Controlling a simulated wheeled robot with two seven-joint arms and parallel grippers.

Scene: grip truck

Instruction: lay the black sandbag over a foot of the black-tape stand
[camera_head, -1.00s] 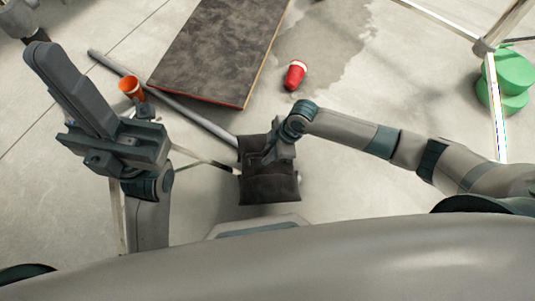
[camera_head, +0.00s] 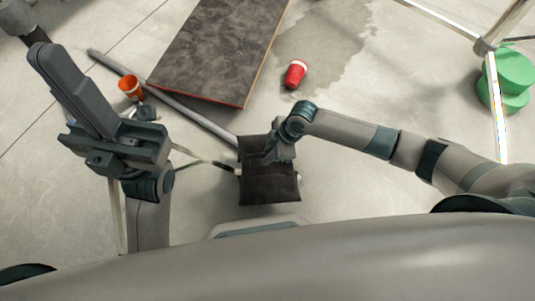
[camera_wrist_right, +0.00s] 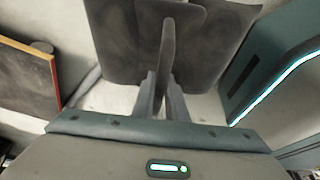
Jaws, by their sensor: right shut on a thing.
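The black sandbag (camera_head: 270,188) has two dark panels and lies low near my base, in the middle of the head view. My right gripper (camera_head: 270,156) is shut on its upright handle strap; in the right wrist view the strap (camera_wrist_right: 166,60) stands between the two fingers (camera_wrist_right: 163,95). A thin pale foot (camera_head: 205,160) of a stand runs in from the left and passes out of sight at the sandbag. I cannot tell how firmly the bag rests on it. My left gripper (camera_head: 75,95) is raised at the left, empty, hiding much of the stand; its finger gap is unclear.
A grey pole (camera_head: 185,112) lies on the floor behind the foot. A dark board (camera_head: 220,50), an orange cup (camera_head: 130,87) and a red cup (camera_head: 294,74) lie beyond. Green discs (camera_head: 512,75) and a metal frame stand at right. The floor right of the sandbag is clear.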

